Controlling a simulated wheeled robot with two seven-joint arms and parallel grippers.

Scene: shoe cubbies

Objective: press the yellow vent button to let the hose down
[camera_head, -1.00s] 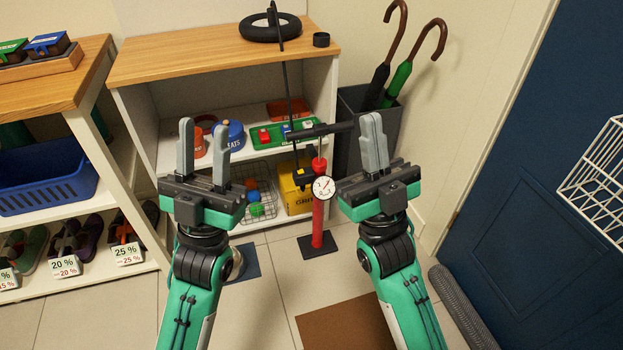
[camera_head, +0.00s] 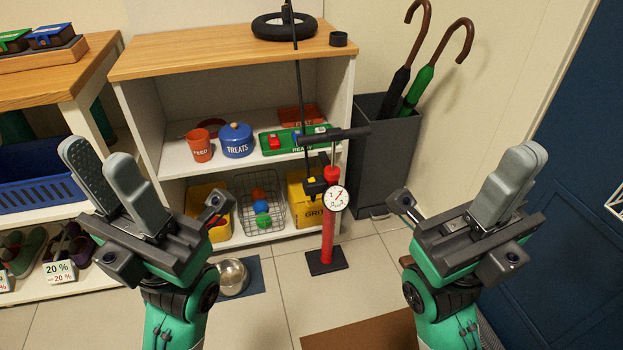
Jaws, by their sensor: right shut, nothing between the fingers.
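The red floor pump (camera_head: 327,228) stands upright on a black foot plate, with a round white gauge (camera_head: 336,198) on its front. Beside the gauge is a small black block with a yellow vent button (camera_head: 311,181) on it. A thin black hose (camera_head: 299,95) runs from the block up past the shelf top to the tire (camera_head: 283,26). A black T-handle (camera_head: 334,136) tops the pump. My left gripper (camera_head: 98,160) is open and empty, well left of the pump. My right gripper (camera_head: 508,168) is shut and empty, well right of it. Neither touches the pump.
The shelf unit (camera_head: 230,64) behind holds tins, a green tray (camera_head: 282,142), a wire basket (camera_head: 262,212) and yellow boxes. A grey umbrella stand (camera_head: 384,160) is right of the pump. A steel bowl (camera_head: 233,277) lies on a blue mat. Floor before the pump is open.

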